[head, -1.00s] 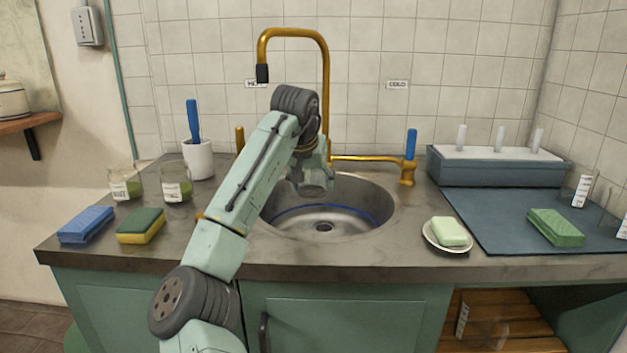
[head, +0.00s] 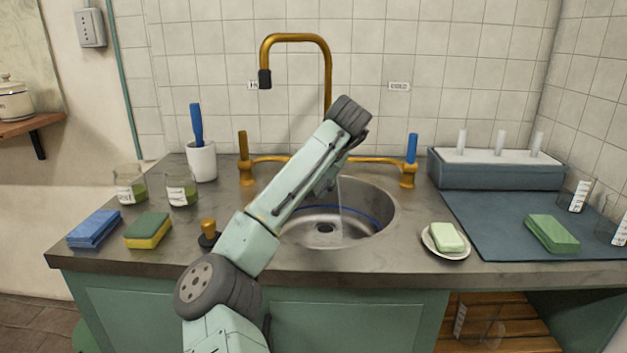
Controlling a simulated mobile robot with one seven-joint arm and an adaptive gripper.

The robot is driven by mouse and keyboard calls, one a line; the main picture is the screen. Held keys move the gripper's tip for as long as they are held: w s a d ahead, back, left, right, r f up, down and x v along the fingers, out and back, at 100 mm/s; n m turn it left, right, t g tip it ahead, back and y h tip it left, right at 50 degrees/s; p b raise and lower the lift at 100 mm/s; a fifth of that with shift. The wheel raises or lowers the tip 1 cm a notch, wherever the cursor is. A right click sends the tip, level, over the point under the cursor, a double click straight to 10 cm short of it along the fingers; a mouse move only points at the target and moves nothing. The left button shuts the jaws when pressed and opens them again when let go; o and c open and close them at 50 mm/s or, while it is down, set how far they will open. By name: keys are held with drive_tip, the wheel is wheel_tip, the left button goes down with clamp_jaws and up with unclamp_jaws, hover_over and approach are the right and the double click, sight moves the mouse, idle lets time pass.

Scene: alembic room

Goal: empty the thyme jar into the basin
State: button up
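The steel basin (head: 375,215) is set in the counter, with a blue ring line inside and a dark drain. My gripper (head: 325,187) is over the basin, mostly hidden behind my arm; I cannot tell its fingers or what they hold. A thin pale stream (head: 340,200) falls into the basin beside it; its source is hidden behind my arm. Two glass jars, a left one (head: 130,185) and a right one (head: 181,187), stand upright at the counter's left with green contents. Their labels are too small to read, so I cannot tell which is thyme.
The brass tap spout (head: 265,78) hangs left of the stream. A blue sponge (head: 93,229), a yellow-green sponge (head: 148,230) and a brass-topped fitting (head: 208,230) lie left. A soap dish (head: 446,241) and blue mat (head: 490,220) are right. A white cup (head: 201,161) holds a blue-handled tool.

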drive_tip(key=shift+a+r+y, duration=0.2)
drive_tip(key=shift+a+y, duration=0.05)
drive_tip(key=shift+y, duration=0.25)
drive_tip(key=shift+a+r+m+y+p, duration=0.15)
drive_tip(key=shift+r+m+y+p, duration=0.2)
drive_tip(key=shift+y, duration=0.25)
drive_tip(key=shift+a+r+m+t+y, duration=0.15)
drive_tip(key=shift+a+m+t+y, duration=0.2)
drive_tip(key=shift+y, duration=0.55)
drive_tip(key=y, duration=0.1)
drive_tip(key=m+y, duration=0.1)
drive_tip(key=shift+a+r+t+y, duration=0.1)
drive_tip(key=shift+a+t+y, duration=0.1)
drive_tip(key=shift+t+y, duration=0.1)
drive_tip(key=shift+a+r, duration=0.1)
